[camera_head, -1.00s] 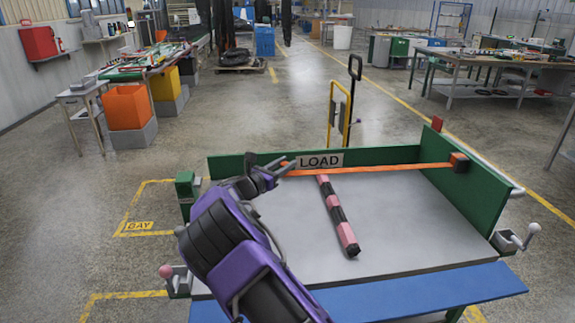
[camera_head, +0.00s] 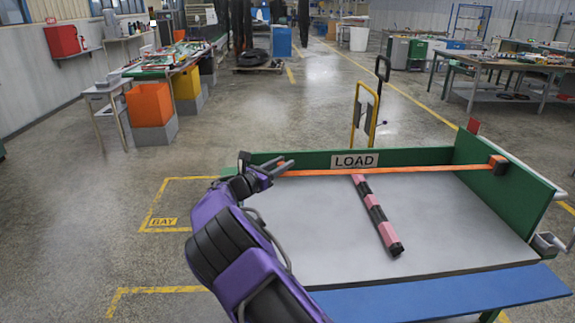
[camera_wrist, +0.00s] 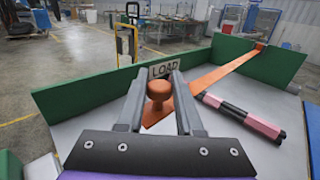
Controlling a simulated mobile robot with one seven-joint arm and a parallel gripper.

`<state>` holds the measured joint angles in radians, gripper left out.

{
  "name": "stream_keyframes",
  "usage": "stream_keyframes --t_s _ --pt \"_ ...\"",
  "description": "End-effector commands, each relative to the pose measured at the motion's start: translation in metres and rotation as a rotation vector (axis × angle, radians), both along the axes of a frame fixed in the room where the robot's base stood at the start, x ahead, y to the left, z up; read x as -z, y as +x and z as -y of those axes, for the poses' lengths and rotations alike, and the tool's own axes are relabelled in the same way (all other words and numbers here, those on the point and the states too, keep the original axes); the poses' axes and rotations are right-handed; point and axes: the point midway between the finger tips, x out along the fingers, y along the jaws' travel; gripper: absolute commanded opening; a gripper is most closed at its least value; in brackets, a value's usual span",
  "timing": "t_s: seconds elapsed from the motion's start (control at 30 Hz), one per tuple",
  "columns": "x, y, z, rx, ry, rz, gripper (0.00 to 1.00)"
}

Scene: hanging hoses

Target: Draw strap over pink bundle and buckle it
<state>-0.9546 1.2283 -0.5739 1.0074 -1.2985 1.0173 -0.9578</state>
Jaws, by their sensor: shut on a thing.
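An orange strap (camera_head: 420,168) runs from a black reel (camera_head: 499,164) on the right green wall along the back of the bed to my gripper (camera_head: 282,166). My gripper is shut on the strap's end, at the back left of the bed. In the wrist view my gripper (camera_wrist: 158,92) has an orange knob (camera_wrist: 158,90) between its fingers, with the strap (camera_wrist: 222,74) leading away to the right. The pink bundle (camera_head: 376,215), pink with black bands, lies on the bed; its far end is close to the strap. I cannot make out the buckle, and my arm covers the bed's left edge.
The grey bed (camera_head: 310,220) has green walls at the back and right and a blue front edge (camera_head: 440,292). A LOAD sign (camera_head: 355,160) is on the back wall. A yellow-framed hand truck (camera_head: 364,115) stands behind. The bed's front left is clear.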

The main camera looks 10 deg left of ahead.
Motion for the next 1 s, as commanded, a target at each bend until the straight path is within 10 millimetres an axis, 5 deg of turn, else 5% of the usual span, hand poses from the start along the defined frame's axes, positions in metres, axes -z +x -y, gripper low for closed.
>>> stream_keyframes --t_s 0.73,0.77,0.9,1.0 --pt "-0.0002 -0.0030 -0.0116 -0.001 0.000 0.000 0.00" --pt "-0.0002 -0.0030 -0.0116 -0.001 0.000 0.000 0.41" --pt "-0.0002 -0.0030 -0.0114 0.000 0.000 0.000 0.66" --pt "-0.0001 -0.0029 -0.0114 0.000 0.000 0.000 0.66"
